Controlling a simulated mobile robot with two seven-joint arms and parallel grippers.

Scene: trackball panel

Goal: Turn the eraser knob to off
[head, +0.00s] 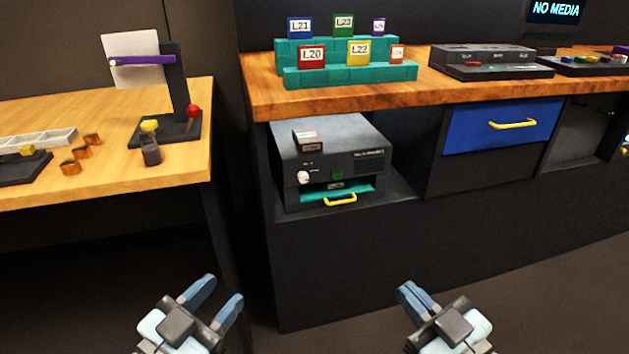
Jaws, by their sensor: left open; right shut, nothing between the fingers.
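A dark grey box device (332,152) sits on the low shelf under the long wooden counter, and looks like the eraser. A whitish knob (303,177) is on the left of its front face; its pointing direction and the labels are too small to read. My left gripper (224,290) is open and empty, low in the picture, below and left of the device. My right gripper (407,288) is shut and empty, below and right of the device. Both are well apart from the knob.
The device has a green button (337,174) and a yellow handle (341,199) low on its front. A blue drawer (503,128) is to the right. Labelled cartridges stand in a teal rack (350,75) above. A wooden table (180,175) is left. The floor before the cabinet looks clear.

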